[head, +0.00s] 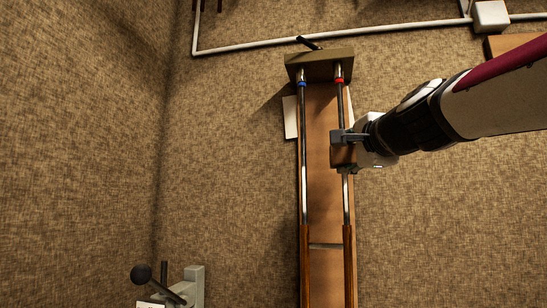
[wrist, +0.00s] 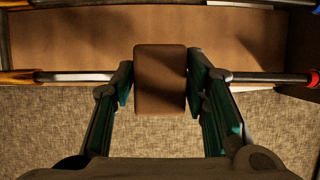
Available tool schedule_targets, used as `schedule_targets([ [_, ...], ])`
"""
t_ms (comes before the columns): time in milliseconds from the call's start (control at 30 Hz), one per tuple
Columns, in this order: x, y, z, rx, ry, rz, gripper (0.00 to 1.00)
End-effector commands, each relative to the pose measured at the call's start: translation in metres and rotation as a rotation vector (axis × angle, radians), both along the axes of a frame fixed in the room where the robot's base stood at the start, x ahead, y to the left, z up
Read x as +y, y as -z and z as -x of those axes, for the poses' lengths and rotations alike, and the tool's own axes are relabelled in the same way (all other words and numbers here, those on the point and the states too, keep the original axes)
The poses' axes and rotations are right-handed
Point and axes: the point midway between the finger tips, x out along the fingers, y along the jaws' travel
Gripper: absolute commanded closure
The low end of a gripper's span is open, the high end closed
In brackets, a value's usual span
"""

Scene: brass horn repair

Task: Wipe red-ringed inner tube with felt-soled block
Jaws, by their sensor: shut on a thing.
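The red-ringed inner tube (head: 340,106) is the right one of two parallel metal tubes on a long wooden board. Its red ring (head: 340,81) is near the dark end block, and shows at the right edge of the wrist view (wrist: 314,78). My gripper (head: 345,139) is shut on the brown felt-soled block (wrist: 160,80), which lies across the red-ringed tube about midway along its bare length. The block's felt sole is hidden, so I cannot tell whether it touches the tube. Shiny tube shows on both sides of the block.
The blue-ringed tube (head: 303,150) runs parallel on the left, close by. An olive end block (head: 320,66) with a dark lever stands at the top. Wooden-coloured outer sleeves (head: 349,265) cover the lower tube ends.

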Motion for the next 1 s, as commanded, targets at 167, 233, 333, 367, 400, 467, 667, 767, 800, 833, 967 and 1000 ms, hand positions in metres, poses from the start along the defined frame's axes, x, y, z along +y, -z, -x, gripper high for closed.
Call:
schedule_targets([
  [167,0.004,-0.002,0.014,-0.002,0.0,0.001,0.89],
  [233,0.006,-0.002,0.02,-0.002,0.0,0.001,0.89],
  [333,0.009,-0.003,0.029,-0.003,-0.001,0.001,0.89],
  [367,0.01,-0.003,0.032,-0.003,-0.001,0.001,0.89],
  [400,0.011,-0.002,0.035,-0.003,-0.001,0.001,0.89],
  [467,0.013,-0.003,0.04,-0.003,-0.001,0.001,0.89],
  [667,0.018,-0.002,0.055,-0.003,0.0,0.001,0.89],
  [767,0.019,-0.001,0.057,-0.002,0.0,0.001,0.89],
  [800,0.019,-0.001,0.057,-0.002,-0.001,0.001,0.89],
  [833,0.019,-0.001,0.057,-0.002,-0.001,0.001,0.89],
  [967,0.019,-0.001,0.057,-0.002,-0.001,0.001,0.89],
  [1000,0.019,-0.001,0.057,-0.002,-0.001,0.001,0.89],
])
